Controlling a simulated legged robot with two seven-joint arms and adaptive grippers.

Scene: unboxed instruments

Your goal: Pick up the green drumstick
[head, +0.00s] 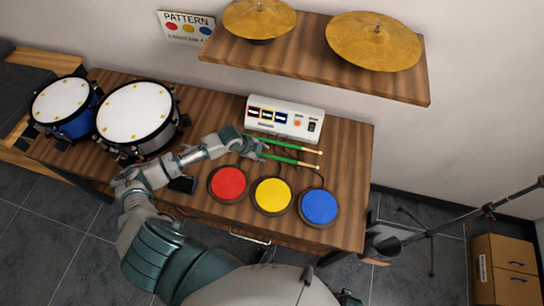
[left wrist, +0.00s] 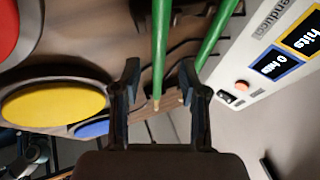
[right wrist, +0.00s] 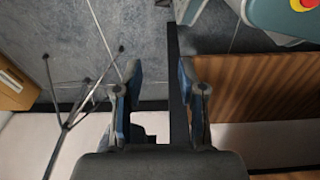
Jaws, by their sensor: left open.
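Two green drumsticks with pale tips lie on the wooden table behind the pads, the far drumstick (head: 296,146) and the near drumstick (head: 286,160). My left gripper (head: 260,147) is at their left ends, partly covering them. In the left wrist view, one green stick (left wrist: 160,50) shows between the spread fingers of my left gripper (left wrist: 160,88). The other stick (left wrist: 214,36) passes by the right finger. Whether the fingers touch either stick cannot be told. My right gripper (right wrist: 159,95) is open and empty, away from the sticks.
A white console (head: 284,118) stands behind the sticks. Red (head: 229,184), yellow (head: 273,195) and blue (head: 319,207) pads lie in front. Two drums (head: 136,112) stand at the left. A shelf (head: 310,62) with cymbals overhangs the back. A stand (head: 432,238) is at the right.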

